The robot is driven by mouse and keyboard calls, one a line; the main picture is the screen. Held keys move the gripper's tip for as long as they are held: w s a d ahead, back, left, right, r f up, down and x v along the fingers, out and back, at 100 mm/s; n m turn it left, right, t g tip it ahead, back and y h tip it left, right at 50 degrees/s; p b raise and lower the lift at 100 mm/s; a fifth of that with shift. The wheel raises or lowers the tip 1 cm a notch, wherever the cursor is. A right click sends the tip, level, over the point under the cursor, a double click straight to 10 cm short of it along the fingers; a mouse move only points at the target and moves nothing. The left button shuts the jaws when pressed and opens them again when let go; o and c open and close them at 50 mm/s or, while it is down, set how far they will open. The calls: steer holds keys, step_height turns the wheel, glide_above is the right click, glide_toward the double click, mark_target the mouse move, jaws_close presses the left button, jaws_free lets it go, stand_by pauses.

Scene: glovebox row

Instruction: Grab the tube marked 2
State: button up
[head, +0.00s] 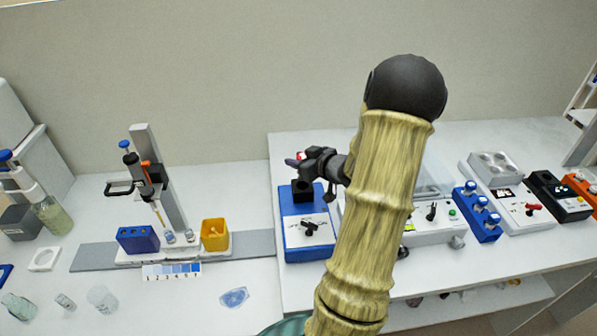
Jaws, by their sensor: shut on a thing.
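My gripper (308,165) is at the end of my arm, just above the black block of a blue-and-white device (304,238). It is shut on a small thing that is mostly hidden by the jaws. A dark bluish tip and a bit of red show by the jaws, but I cannot tell which part belongs to what. No tube with a readable mark 2 shows. Small capped vials (480,203) stand in a blue rack (486,233) at the right. A blue block with holes (138,239) is at the left.
A stand with a pipette (150,180) rises behind the blue block, beside a yellow box (214,235). A white instrument (500,170) and an orange-black device are at the right.

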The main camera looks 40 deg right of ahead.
step_height(320, 180, up, 3)
steer(key=shift+r, duration=0.2)
